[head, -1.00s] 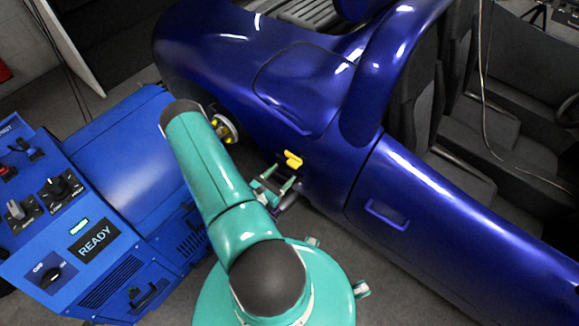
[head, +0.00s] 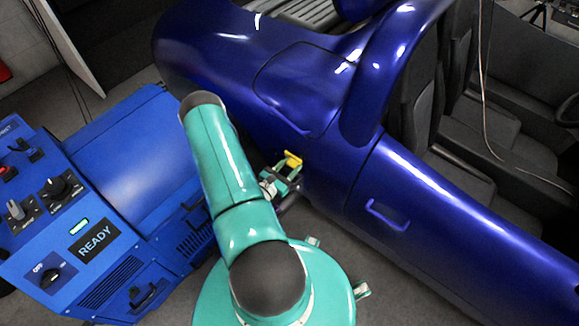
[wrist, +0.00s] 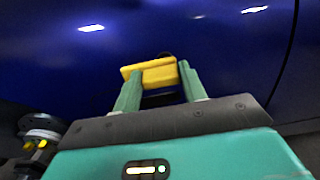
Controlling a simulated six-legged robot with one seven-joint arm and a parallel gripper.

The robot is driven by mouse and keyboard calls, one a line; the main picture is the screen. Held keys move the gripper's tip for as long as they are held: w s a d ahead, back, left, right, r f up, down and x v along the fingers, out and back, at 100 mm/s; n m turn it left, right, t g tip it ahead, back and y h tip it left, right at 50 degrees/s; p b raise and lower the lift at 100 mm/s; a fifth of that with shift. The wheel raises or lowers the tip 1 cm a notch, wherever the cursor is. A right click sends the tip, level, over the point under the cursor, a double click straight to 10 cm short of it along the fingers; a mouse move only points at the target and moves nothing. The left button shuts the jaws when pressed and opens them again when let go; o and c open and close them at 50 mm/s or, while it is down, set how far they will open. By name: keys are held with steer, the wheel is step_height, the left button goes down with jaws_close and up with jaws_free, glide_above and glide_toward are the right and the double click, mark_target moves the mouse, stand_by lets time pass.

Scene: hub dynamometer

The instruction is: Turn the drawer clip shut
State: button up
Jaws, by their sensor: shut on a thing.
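A yellow clip (head: 293,159) stands out from the lower side of the dark blue car body; I take it as the drawer clip, though I see no drawer around it. It also shows in the wrist view (wrist: 152,74), as a bar slightly tilted, its right end higher. My gripper (head: 286,170) has its two green fingers on the clip. In the wrist view the fingers of my gripper (wrist: 159,84) are shut on it, one on each side. A dark part below the clip is mostly hidden between the fingers.
The blue car body (head: 330,150) rises close beyond my gripper. A blue dynamometer cabinet (head: 120,150) with a READY display (head: 95,238) stands at the left. A wheel hub (wrist: 40,140) with yellow parts is at lower left in the wrist view. Grey floor shows at the bottom right.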

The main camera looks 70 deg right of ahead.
steer(key=shift+w+n, duration=0.1)
steer(key=shift+n, duration=0.4)
steer(key=n, duration=0.3)
steer(key=shift+f, duration=0.1)
steer(key=shift+s+a+f+n, duration=0.1)
steer(key=shift+f+n, duration=0.05)
steer(key=shift+n, duration=2.15)
steer(key=shift+s+f+n, duration=0.1)
steer(key=shift+f+n, duration=0.05)
steer(key=shift+n, duration=2.15)
steer(key=shift+s+a+f+n, duration=0.1)
steer(key=shift+f+n, duration=0.05)
steer(key=shift+n, duration=2.15)
steer(key=o, duration=1)
steer(key=shift+w, duration=0.1)
steer(key=v, duration=1.3)
steer(key=shift+w+a, duration=0.1)
steer(key=shift+a, duration=0.2)
